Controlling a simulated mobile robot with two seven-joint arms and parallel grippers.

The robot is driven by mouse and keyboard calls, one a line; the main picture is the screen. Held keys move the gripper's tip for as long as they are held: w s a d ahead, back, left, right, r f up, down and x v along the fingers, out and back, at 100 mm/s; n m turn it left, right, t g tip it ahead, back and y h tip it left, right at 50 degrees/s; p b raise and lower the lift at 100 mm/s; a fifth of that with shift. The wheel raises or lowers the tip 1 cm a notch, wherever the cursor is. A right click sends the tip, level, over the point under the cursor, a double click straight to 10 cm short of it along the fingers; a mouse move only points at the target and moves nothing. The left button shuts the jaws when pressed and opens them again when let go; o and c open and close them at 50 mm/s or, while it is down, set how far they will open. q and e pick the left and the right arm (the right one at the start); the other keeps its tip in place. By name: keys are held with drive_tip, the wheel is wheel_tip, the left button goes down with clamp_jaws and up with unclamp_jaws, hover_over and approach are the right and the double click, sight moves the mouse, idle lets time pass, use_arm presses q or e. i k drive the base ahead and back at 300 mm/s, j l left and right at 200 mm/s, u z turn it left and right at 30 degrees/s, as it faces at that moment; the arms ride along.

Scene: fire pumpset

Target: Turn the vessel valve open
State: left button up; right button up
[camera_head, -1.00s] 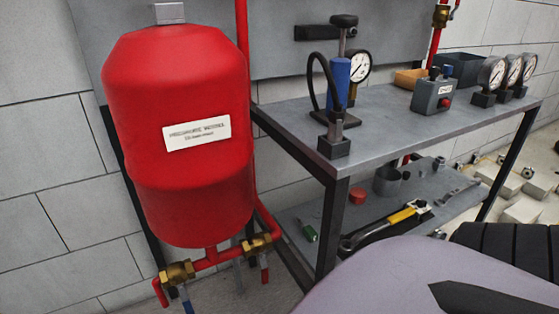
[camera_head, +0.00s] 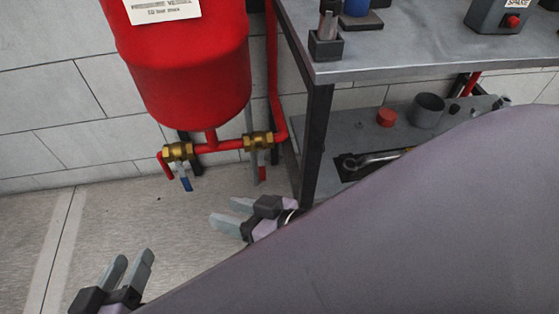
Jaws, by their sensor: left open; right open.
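The red pressure vessel (camera_head: 190,75) hangs against the wall, its top out of view. Under it runs a red pipe with two brass valves. The left valve (camera_head: 178,152) has a blue lever (camera_head: 186,183) pointing down. The right valve (camera_head: 258,140) has a red-tipped lever (camera_head: 262,173) also hanging down. I cannot tell which one is the vessel valve. My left gripper (camera_head: 131,265) is open and empty at the lower left, apart from the valves. My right gripper (camera_head: 226,213) is open and empty, below the valves in the picture, fingers pointing left.
A metal bench (camera_head: 400,45) stands right of the vessel, with its dark front leg (camera_head: 317,145) close to my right gripper. Its lower shelf holds a red cap (camera_head: 386,117), a grey cup (camera_head: 428,110) and a wrench (camera_head: 372,160). Floor at left is clear.

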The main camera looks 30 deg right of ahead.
sight(261, 167)
drive_tip(key=k+l, duration=0.15)
drive_tip(key=l, duration=0.2)
drive_tip(key=k+l, duration=0.15)
drive_tip(key=l, duration=1.1)
drive_tip(key=i+l, duration=0.15)
drive_tip(key=l, duration=0.15)
